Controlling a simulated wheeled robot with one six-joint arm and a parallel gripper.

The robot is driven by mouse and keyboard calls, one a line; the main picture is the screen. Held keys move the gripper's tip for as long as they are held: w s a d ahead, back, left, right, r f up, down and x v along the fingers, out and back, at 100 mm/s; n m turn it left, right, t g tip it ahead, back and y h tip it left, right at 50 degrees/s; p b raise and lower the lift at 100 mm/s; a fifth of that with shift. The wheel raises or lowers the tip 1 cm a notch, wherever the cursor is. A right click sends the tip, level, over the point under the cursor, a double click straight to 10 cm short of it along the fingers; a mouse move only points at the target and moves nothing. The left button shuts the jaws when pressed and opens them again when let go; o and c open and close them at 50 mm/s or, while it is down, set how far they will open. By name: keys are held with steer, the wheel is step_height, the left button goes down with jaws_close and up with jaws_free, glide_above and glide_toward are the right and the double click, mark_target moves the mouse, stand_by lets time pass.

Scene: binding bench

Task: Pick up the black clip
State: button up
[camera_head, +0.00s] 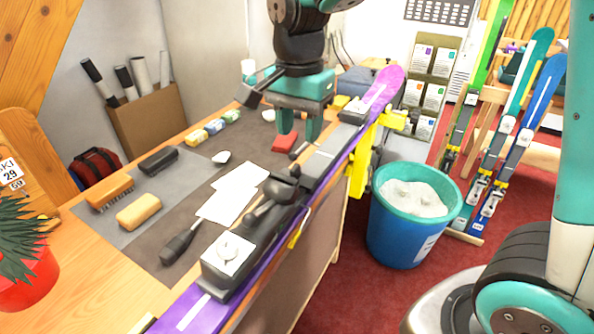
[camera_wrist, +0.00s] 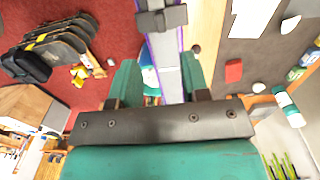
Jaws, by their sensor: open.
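My gripper (camera_head: 300,130) is open and empty, its two teal fingers pointing down above the bench beside the purple ski (camera_head: 205,312). In the wrist view its fingers (camera_wrist: 160,76) stand on either side of the ski, with nothing between them but the view of the ski below. I cannot single out the black clip with certainty. A dark binding part (camera_head: 285,190) sits on the ski toward the front. A dark grey piece (camera_wrist: 162,18) crosses the ski at the top of the wrist view. A black block (camera_head: 158,160) lies on the grey mat, well left of my gripper.
A red block (camera_head: 284,142) lies near my gripper. White papers (camera_head: 240,185), a screwdriver (camera_head: 180,243) and brushes (camera_head: 110,192) lie on the bench. A yellow clamp (camera_head: 360,165) holds the ski's side. A blue bin (camera_head: 398,238) stands on the floor at right.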

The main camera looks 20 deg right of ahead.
mark_target(297, 164)
steer(key=f+p, duration=0.1)
steer(key=f, duration=0.4)
steer(key=f+p, duration=0.1)
steer(key=f, duration=0.2)
steer(key=shift+a+p, duration=0.25)
steer(key=shift+p, duration=0.05)
jaws_close()
